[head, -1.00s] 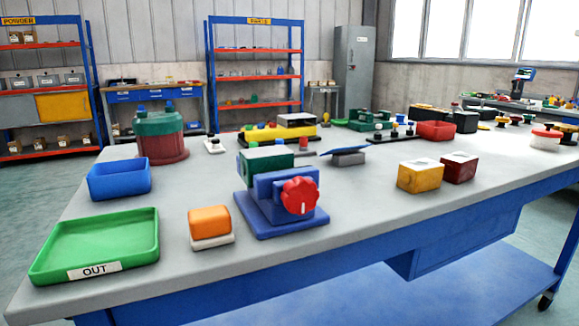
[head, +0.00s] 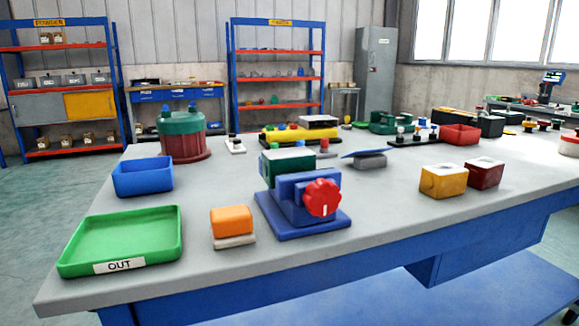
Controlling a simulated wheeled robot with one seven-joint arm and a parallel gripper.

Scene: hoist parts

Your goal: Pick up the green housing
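A green housing (head: 287,167) with a pale top sits at the blue vise (head: 302,205), behind its raised blue jaw. The vise has a red knob (head: 322,198) facing me and stands near the front middle of the table. The housing's lower part is hidden by the vise, so I cannot tell how firmly it is held. Another dark green part (head: 390,122) lies farther back on the table. My gripper is not in view.
On the grey table (head: 390,222), a green OUT tray (head: 120,240), a blue bin (head: 142,178) and an orange block (head: 231,222) stand left of the vise. Yellow (head: 443,181) and dark red (head: 484,173) blocks stand right. A green-topped red drum (head: 182,138) is behind.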

